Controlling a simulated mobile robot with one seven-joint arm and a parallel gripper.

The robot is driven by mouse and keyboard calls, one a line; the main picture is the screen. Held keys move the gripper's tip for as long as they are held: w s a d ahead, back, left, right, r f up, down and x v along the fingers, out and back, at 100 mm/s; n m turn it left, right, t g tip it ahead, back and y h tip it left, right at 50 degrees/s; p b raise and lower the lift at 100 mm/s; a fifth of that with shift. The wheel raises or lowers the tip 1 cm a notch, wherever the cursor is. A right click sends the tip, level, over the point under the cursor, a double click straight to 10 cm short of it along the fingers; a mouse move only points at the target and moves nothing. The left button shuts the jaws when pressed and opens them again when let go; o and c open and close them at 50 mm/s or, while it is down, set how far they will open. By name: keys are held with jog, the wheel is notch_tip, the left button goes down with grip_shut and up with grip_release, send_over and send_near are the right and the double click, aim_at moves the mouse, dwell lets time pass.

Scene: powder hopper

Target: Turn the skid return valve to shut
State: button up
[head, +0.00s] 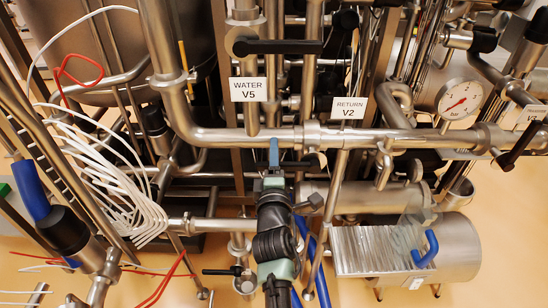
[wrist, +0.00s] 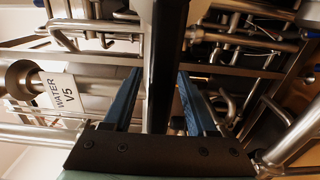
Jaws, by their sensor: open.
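The sign RETURN V2 (head: 349,107) hangs above a horizontal steel pipe in the head view. Below that pipe, a dark handle (head: 304,163), which I take to be the return valve's, lies roughly level. Its left part is hidden behind my gripper (head: 273,152). In the wrist view the handle shows as a long dark bar (wrist: 163,65) between the two blue fingers of my gripper (wrist: 160,100). The fingers are open, one on each side of the bar, with a gap visible at both sides. I cannot make out the valve body.
The WATER V5 sign (head: 249,89) and its black handle (head: 277,47) are above my gripper. Steel pipes crowd round it. A pressure gauge (head: 459,99) is at the right, white hoses (head: 110,185) at the left, and a steel vessel (head: 450,250) at the lower right.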

grip_shut()
dwell(1.4)
